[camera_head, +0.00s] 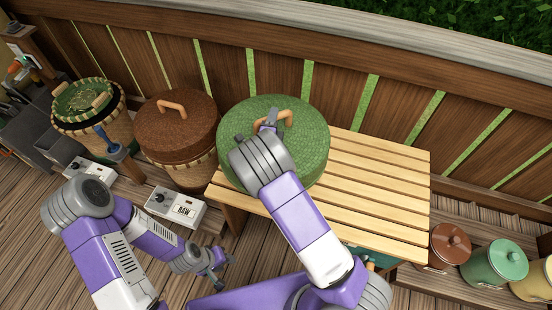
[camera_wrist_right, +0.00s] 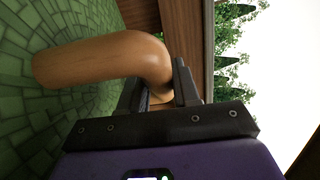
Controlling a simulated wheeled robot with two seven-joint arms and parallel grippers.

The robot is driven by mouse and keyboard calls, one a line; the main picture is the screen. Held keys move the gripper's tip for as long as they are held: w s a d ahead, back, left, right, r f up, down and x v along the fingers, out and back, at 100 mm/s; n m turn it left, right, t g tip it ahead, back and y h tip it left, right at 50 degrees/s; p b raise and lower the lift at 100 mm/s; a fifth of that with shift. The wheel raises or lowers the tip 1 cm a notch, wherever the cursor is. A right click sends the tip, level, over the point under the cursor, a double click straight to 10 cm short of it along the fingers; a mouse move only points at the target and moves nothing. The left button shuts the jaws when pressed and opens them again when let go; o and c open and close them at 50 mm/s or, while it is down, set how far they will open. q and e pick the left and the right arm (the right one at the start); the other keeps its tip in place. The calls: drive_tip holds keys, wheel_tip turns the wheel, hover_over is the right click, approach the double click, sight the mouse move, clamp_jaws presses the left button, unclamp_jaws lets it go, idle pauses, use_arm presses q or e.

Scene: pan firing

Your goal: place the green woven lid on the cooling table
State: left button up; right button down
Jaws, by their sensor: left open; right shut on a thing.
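The green woven lid (camera_head: 308,150) is round with a light wooden arched handle (camera_head: 287,117). In the head view it is over the left part of the slatted wooden cooling table (camera_head: 385,185); I cannot tell whether it touches the slats. My right gripper (camera_head: 270,122) is shut on the lid's handle. In the right wrist view the fingers (camera_wrist_right: 160,92) close around one end of the handle (camera_wrist_right: 100,60), with the green weave (camera_wrist_right: 40,110) beside it. My left gripper (camera_head: 222,262) is open and empty, low in front of the table's left side.
A basket with a brown woven lid (camera_head: 175,125) stands left of the table, and another basket with a green open top (camera_head: 85,97) further left. White control boxes (camera_head: 175,207) sit in front. Lidded pots (camera_head: 450,243) stand at the right. The table's right half is clear; a fence (camera_head: 400,105) runs behind.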

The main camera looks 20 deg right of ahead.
drive_tip(key=shift+w+d, duration=0.1)
drive_tip(key=shift+w, duration=0.1)
wheel_tip(320, 180, down, 10)
drive_tip(key=b, duration=0.4)
drive_tip(key=shift+r, duration=0.2)
drive_tip(key=c, duration=1.3)
unclamp_jaws()
drive_tip(key=shift+f, duration=0.2)
drive_tip(key=o, duration=0.5)
